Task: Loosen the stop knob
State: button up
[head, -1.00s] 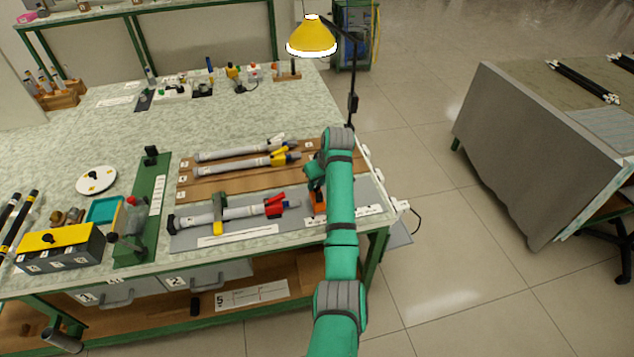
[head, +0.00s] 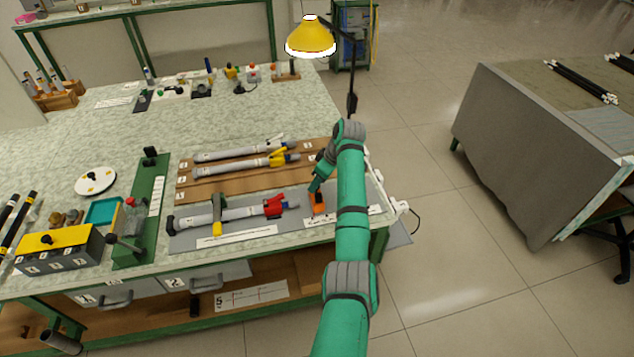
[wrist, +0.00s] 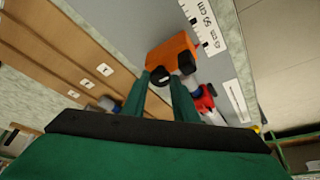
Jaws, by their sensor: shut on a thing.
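The orange stop block (head: 318,207) stands at the right end of the grey measuring board; it also shows in the wrist view (wrist: 170,52). The black stop knob (wrist: 160,76) is on the block's near side in the wrist view, between my fingertips. My gripper (head: 314,187) reaches down to the block from above; its two green fingers in the wrist view (wrist: 160,88) are shut on the knob. A second dark round part (wrist: 187,62) sits beside the right fingertip. How far the knob is turned cannot be told.
A grey rod (head: 235,214) lies on the board left of the stop, with a red clamp (head: 275,206) and a yellow-green clamp (head: 218,213). Two more rods lie on the wooden rack (head: 200,187) behind. A yellow lamp (head: 311,37) stands at the back.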

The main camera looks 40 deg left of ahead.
dwell(0.3)
jog(key=o, duration=1.1)
jog(key=shift+c, duration=0.2)
jog(key=v, duration=1)
jog(key=shift+d+r, duration=0.2)
jog(key=shift+r, duration=0.15)
